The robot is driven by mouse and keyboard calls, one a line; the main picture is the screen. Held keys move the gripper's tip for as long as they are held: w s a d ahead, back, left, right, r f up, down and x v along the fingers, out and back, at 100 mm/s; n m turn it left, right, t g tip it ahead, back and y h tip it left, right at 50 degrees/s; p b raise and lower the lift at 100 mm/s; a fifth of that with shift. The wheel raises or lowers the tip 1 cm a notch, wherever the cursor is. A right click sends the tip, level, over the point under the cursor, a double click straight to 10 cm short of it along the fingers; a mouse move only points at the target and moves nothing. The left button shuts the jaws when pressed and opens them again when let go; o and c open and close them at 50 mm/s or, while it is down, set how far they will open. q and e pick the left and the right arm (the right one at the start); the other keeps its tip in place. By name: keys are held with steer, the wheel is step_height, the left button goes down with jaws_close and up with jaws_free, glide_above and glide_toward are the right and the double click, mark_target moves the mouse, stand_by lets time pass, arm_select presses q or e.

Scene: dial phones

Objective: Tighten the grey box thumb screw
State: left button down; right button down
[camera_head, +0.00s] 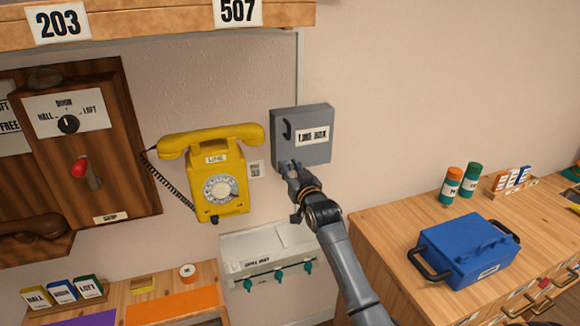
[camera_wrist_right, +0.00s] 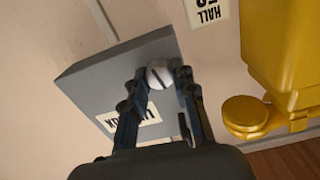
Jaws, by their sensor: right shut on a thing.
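The grey box (camera_head: 315,118) is mounted on the wall right of the yellow phone, with a label on its front and a dark handle at its left side. In the right wrist view the grey box (camera_wrist_right: 95,78) fills the left and middle. A round, silvery slotted thumb screw (camera_wrist_right: 158,74) shows at the box's edge. My right gripper (camera_head: 290,167) is at the box's lower left corner; in the wrist view its fingers (camera_wrist_right: 158,84) are shut on the thumb screw from both sides. The screw is hidden by the gripper in the head view. My left gripper is not in view.
The yellow dial phone (camera_head: 217,178) hangs close left of my right gripper. A pale wall unit (camera_head: 245,247) with teal knobs is below. A blue case (camera_head: 468,250) stands on the wooden counter (camera_head: 385,232) at right. The wall right of the box is bare.

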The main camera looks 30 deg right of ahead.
steer(key=shift+f+m, duration=0.1)
steer(key=shift+m, duration=0.3)
steer(key=c, duration=1.1)
jaws_free()
steer(key=shift+o, duration=0.2)
steer(key=v, duration=1.2)
steer(key=shift+f, duration=0.1)
